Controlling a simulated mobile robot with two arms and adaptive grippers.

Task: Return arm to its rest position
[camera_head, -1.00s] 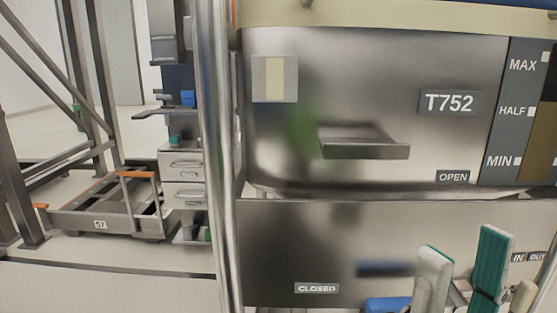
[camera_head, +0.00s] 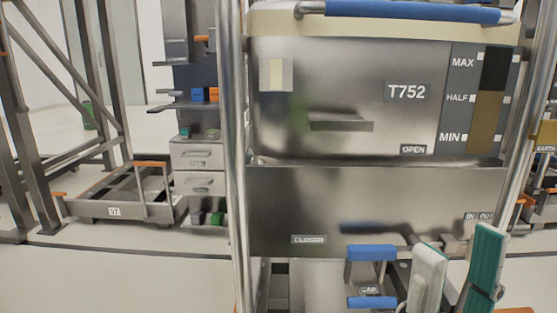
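My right gripper (camera_head: 459,242) is at the bottom right of the head view, its fingers pointing up. One finger shows a pale face and the other a green pad, with a clear gap between them, so it is open. I see nothing between the fingers. The gripper appears in front of the lower right part of the steel T752 bin unit (camera_head: 340,205). I see no contact with the unit. My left gripper is not in view.
A blue-gripped bar (camera_head: 420,13) runs along the unit's top. Blue handles (camera_head: 371,253) show below its lower panel, left of my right gripper. A vertical metal post (camera_head: 236,150) stands at its left edge. A low cart (camera_head: 115,195) and clear floor (camera_head: 110,275) lie at left.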

